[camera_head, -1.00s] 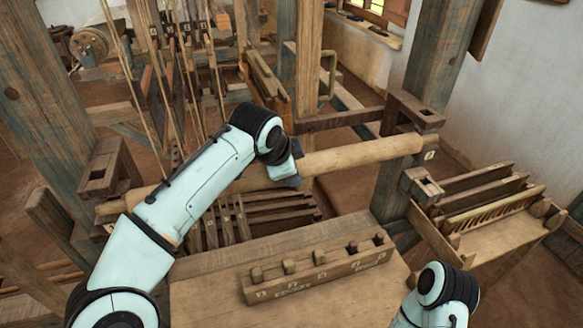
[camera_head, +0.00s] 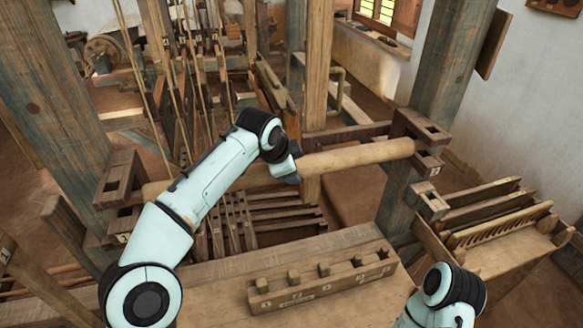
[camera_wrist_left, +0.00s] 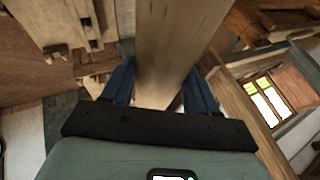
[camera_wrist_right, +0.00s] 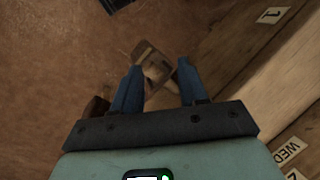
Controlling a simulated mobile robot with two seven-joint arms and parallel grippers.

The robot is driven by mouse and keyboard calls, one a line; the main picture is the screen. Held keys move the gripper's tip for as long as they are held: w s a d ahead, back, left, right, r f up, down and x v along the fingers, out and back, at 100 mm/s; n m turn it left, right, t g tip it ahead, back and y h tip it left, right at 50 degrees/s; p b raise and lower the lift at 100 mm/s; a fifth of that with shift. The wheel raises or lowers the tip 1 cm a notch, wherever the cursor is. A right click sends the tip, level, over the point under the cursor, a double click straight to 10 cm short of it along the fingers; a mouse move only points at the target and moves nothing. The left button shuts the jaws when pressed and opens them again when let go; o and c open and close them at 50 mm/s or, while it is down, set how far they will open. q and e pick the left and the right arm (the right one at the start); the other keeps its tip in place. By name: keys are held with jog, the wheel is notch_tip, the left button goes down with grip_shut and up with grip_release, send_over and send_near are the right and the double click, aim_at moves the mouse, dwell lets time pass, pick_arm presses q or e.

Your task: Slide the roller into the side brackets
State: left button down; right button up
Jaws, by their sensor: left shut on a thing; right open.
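The roller (camera_head: 352,158) is a long pale wooden cylinder lying across the loom frame. My left gripper (camera_head: 291,174) is shut on it near its middle; the left wrist view shows the roller (camera_wrist_left: 175,50) between the blue fingers. Its right end is close to the right side bracket (camera_head: 420,127), a dark wooden block on the right post; I cannot tell whether they touch. Its left end is beside the left side bracket (camera_head: 120,178), partly behind my arm. My right gripper (camera_wrist_right: 156,88) is open and empty; its fingers are out of the head view.
A bench (camera_head: 215,296) in front bears a pegged block (camera_head: 325,277) with several sockets. A rack of slatted boards (camera_head: 505,225) stands at the right. Upright posts (camera_head: 435,90) flank the roller, and cords (camera_head: 155,85) hang at the back left.

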pick_arm(q)
jog(key=shift+w+a+r, duration=0.15)
jog(key=shift+w+r, duration=0.2)
jog(key=shift+w, duration=0.25)
jog(key=shift+w+a+f, duration=0.2)
jog(key=shift+w+f, duration=0.1)
jog(key=shift+w, duration=0.35)
jog(key=shift+w+a+f, duration=0.15)
jog(key=shift+w+f, duration=0.15)
jog(key=shift+w, duration=0.35)
jog(key=shift+c, duration=1.1)
grip_release()
jog(key=shift+s+f, duration=0.1)
jog(key=shift+f, duration=0.2)
jog(key=v, duration=1.3)
jog(key=shift+r, duration=0.35)
